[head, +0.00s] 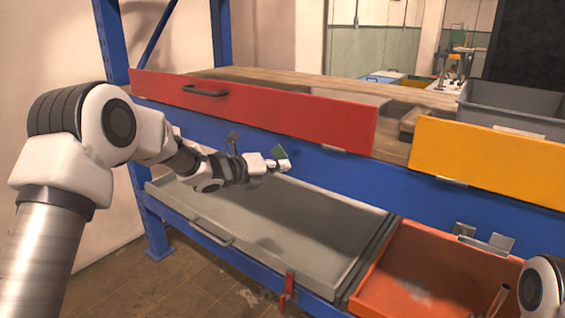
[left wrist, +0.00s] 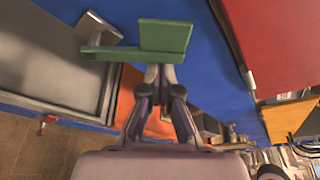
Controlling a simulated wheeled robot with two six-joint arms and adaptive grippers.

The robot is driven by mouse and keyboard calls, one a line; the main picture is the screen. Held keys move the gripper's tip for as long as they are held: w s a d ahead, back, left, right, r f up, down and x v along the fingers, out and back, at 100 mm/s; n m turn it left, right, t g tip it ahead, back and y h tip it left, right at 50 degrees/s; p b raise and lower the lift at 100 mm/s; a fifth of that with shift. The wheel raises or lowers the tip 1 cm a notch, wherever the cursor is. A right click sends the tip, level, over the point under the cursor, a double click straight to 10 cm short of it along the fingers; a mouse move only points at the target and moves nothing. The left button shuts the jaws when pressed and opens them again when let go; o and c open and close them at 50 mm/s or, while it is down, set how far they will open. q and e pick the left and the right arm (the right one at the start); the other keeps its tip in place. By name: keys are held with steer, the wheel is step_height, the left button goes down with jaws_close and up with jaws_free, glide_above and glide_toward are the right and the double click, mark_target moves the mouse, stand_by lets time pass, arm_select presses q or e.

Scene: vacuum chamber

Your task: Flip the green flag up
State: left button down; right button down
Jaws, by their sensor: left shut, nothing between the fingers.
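The green flag (head: 279,152) is a small green plate in front of the blue beam (head: 345,172), just beyond the tip of my left gripper (head: 276,164). In the left wrist view the green flag (left wrist: 165,37) is a square plate with a thin green arm running left towards a grey bracket (left wrist: 97,28). My left gripper (left wrist: 160,72) is shut and empty, its fingertips at the lower edge of the plate in that view. I cannot tell whether they touch it. My right gripper is not in view; only part of my right arm shows at the lower right.
A red drawer front (head: 250,107) and a yellow one (head: 490,160) stand above the blue beam. Below are a grey tray (head: 165,190) and an orange tray (head: 410,240). A red latch (head: 288,288) hangs at the lower front. A grey bin (head: 515,115) stands at right.

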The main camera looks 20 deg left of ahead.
mark_target(274, 151)
arm_select(q)
steer(key=a+r+n+p, duration=0.1)
steer(key=r+n+h, duration=0.1)
steer(key=n, duration=0.1)
steer(key=shift+w+a+n+t+h+p, duration=0.3)
steer(key=shift+a+p, duration=0.1)
steer(key=n, duration=0.1)
steer(key=a, duration=0.1)
steer(key=n, duration=0.1)
steer(key=shift+w+a+r+n+t+h, duration=0.2)
steer(key=shift+w+r+n+t+h, duration=0.1)
steer(key=shift+h, duration=0.1)
steer(key=shift+a, duration=0.2)
steer(key=shift+w+a+r, duration=0.1)
steer(key=shift+a, duration=0.05)
